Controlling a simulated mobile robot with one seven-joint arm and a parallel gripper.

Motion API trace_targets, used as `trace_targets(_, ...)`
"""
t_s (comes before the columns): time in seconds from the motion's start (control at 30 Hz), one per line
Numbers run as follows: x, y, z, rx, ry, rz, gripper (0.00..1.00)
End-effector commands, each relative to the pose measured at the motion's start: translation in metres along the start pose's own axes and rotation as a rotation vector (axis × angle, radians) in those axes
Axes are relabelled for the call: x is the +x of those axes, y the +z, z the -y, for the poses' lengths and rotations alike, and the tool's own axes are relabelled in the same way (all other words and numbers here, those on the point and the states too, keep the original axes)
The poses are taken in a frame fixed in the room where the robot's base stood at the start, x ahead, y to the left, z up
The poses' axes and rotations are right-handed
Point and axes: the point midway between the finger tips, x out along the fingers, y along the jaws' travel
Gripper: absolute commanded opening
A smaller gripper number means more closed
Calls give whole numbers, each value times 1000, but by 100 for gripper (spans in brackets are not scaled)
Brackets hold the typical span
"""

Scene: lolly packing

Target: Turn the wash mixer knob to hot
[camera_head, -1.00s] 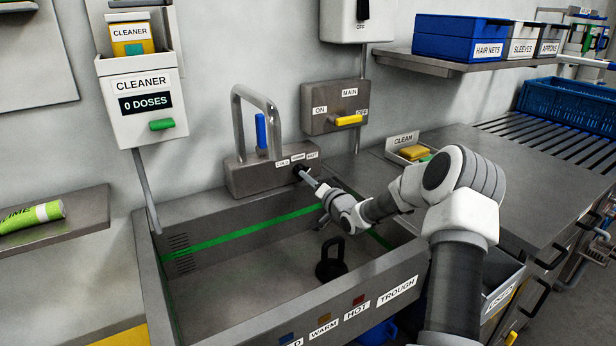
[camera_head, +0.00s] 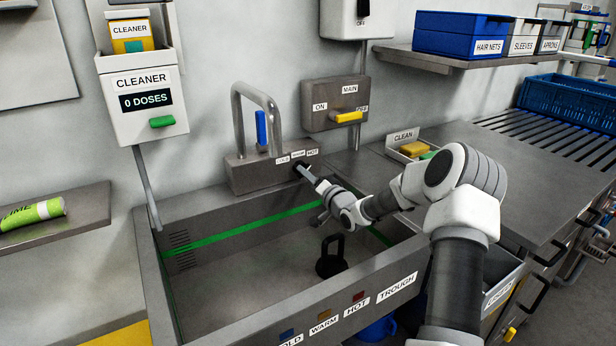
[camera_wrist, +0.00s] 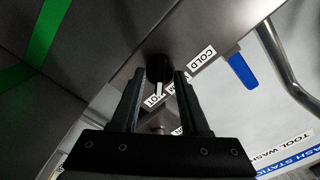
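The wash mixer knob is a small black knob on the front of the grey tap block (camera_head: 245,178), under the COLD, middle and HOT labels. In the wrist view the knob (camera_wrist: 158,67) shows a white pointer toward the label strip, close to the partly hidden HOT label (camera_wrist: 152,101); its exact setting is hard to tell. The COLD label (camera_wrist: 202,57) is clear. My gripper (camera_head: 309,174) is at the knob. In the wrist view my gripper (camera_wrist: 160,74) is open, its fingertips on either side of the knob, with small gaps apparent.
The blue lever (camera_head: 261,128) and arched spout (camera_head: 240,95) rise from the tap block. The trough (camera_head: 205,325) lies below, with a black kettlebell-shaped object (camera_head: 331,258) in it. The main switch box (camera_head: 320,112) with a yellow handle is close above right.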

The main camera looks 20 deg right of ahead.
Motion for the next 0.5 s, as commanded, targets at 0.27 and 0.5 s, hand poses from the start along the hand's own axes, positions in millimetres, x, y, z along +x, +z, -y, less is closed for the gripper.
trace_targets(0.27, -6, -2, 0, -2, 0, -1, 45)
trace_targets(0.5, -42, -2, 0, -1, 3, -1, 45)
